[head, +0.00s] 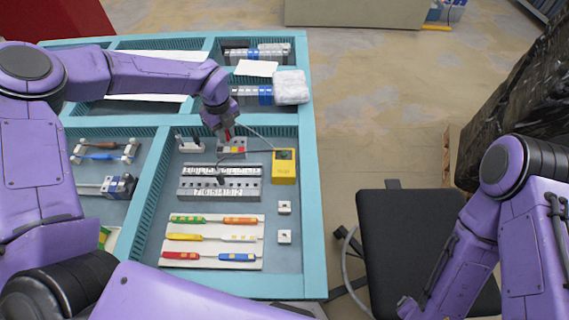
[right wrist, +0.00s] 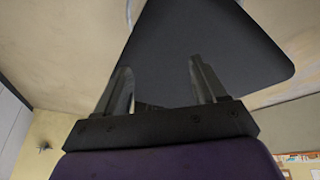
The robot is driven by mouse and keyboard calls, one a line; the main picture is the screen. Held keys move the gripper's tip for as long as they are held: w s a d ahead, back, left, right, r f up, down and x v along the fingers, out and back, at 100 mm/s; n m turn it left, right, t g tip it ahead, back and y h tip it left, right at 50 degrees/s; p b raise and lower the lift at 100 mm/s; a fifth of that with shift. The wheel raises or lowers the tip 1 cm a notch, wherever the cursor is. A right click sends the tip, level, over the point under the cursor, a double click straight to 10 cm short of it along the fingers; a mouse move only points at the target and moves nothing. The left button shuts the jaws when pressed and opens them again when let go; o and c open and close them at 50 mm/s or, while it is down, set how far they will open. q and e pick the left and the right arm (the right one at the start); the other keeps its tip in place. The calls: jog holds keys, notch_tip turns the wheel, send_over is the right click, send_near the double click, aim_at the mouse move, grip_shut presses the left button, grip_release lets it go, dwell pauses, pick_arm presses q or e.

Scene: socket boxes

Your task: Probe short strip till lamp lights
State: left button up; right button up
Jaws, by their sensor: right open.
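My left gripper (head: 227,132) is over the tray's upper middle, closed around a slim red probe (head: 228,134). The probe points down at a small grey block (head: 232,147) with red and yellow marks; I cannot tell whether its tip touches. A thin cable runs from the gripper area to a yellow box (head: 284,170), whose round top lamp (head: 284,155) looks dark. Two grey socket strips (head: 248,171) lie below the block, with a dark piece (head: 220,179) standing at them. My right gripper (right wrist: 158,72) is open and empty in the right wrist view.
The teal tray frame (head: 314,210) has raised dividers. A white board (head: 213,248) with coloured pieces lies at the front. Two small white blocks (head: 284,207) sit right of the strips. A black seat (head: 415,235) stands right of the tray.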

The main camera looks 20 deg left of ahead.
pick_arm(q)
grip_shut()
jog(key=shift+r+p, duration=1.1)
jog(key=shift+r, duration=0.7)
notch_tip(320, 180, up, 4)
jog(key=a+p, duration=0.2)
jog(key=f+b, duration=0.1)
jog(key=f, duration=0.1)
jog(key=f+b, duration=0.3)
jog(key=shift+s+a+f, duration=0.1)
jog(key=shift+s+f, duration=0.15)
jog(key=shift+f, duration=0.1)
jog(key=shift+r+p, duration=0.3)
jog(key=shift+f, duration=0.1)
